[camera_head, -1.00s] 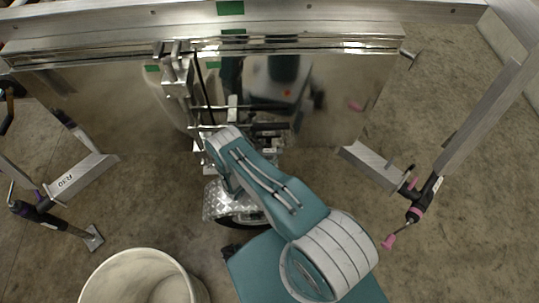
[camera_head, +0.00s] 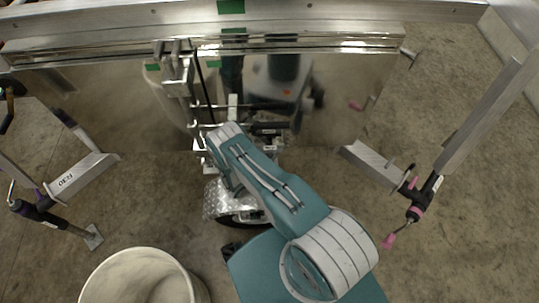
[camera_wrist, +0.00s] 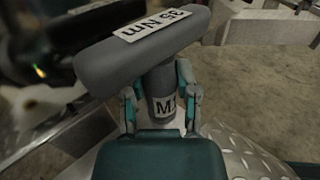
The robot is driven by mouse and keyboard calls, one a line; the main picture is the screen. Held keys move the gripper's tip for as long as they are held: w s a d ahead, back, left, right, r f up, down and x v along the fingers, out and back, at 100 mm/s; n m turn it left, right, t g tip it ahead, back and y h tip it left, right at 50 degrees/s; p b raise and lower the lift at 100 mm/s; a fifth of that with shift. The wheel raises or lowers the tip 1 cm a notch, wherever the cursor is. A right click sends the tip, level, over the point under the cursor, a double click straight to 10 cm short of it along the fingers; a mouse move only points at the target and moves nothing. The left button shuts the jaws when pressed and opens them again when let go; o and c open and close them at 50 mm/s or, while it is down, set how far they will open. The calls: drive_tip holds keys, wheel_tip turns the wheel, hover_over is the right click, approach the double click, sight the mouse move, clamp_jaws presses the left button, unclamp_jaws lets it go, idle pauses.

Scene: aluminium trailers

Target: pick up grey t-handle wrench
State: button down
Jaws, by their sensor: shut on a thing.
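The grey T-handle wrench (camera_wrist: 140,48) fills the upper middle of the wrist view. Its thick crossbar is tilted, with a white "35 Nm" label on top, and its stem runs down between my fingers. My gripper (camera_wrist: 162,105) is shut on the stem just below the crossbar, one teal and grey finger on each side. The stem carries a white label, partly hidden by my gripper's body. In the head view my arm reaches up to the trailer's middle, and the gripper and wrench cannot be made out there.
A shiny metal trailer panel (camera_head: 340,105) stands behind my arm. A silver checker-plate fender (camera_head: 215,200) over a wheel lies below it. A white bucket (camera_head: 140,275) stands at the lower left. Legs with black-handled tools (camera_head: 420,200) stand at right and left.

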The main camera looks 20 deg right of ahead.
sight(271, 155)
wheel_tip(271, 155, up, 2)
drive_tip(key=shift+w+r, duration=0.1)
drive_tip(key=shift+r, duration=0.15)
drive_tip(key=s+a+r, duration=0.4)
drive_tip(key=s+r, duration=0.5)
drive_tip(key=s, duration=0.4)
drive_tip(key=shift+s+r, duration=0.3)
drive_tip(key=shift+r, duration=0.1)
